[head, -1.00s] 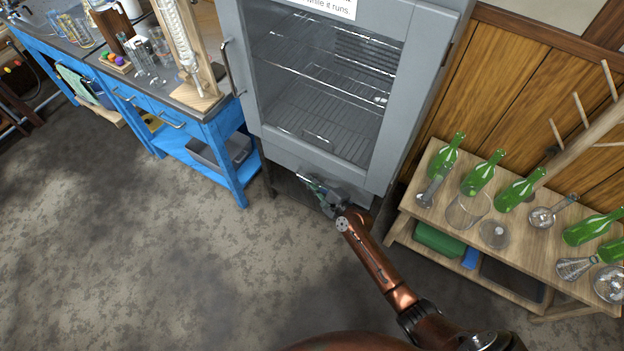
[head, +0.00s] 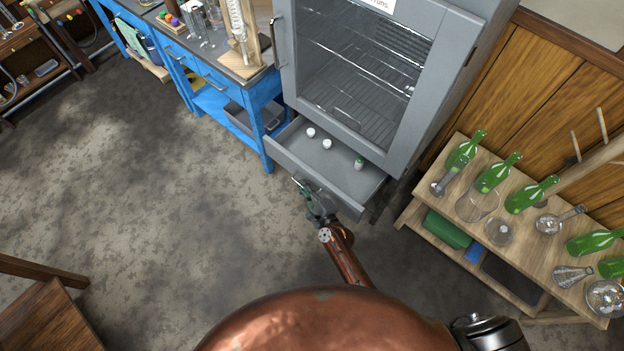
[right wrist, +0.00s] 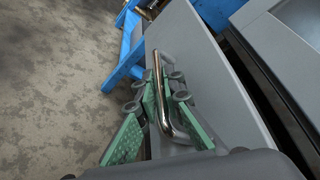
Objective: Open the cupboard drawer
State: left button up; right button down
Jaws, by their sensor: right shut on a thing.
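The grey cupboard (head: 335,85) stands at the upper middle of the head view, its glass door closed. Its drawer (head: 290,148) is pulled out below the door, with small white-topped jars and a small green-and-white vial (head: 359,163) inside. My right gripper (head: 305,192) is at the drawer's front face. In the right wrist view the green-padded fingers of this gripper (right wrist: 154,100) are shut around the shiny metal drawer handle (right wrist: 158,72), against the grey drawer front (right wrist: 195,65). My left gripper is not in view.
A blue workbench (head: 215,85) with glassware stands left of the cupboard. A wooden shelf (head: 480,212) with green bottles and flasks stands to the right. The floor (head: 150,190) in front and left is clear, with a wooden piece (head: 45,325) at lower left.

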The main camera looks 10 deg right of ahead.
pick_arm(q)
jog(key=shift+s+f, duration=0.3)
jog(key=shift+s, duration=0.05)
pick_arm(e)
jog(key=shift+s+a, duration=0.5)
jog(key=shift+a, duration=0.05)
jog(key=c, duration=2.3)
grip_release()
jog(key=v, duration=1.2)
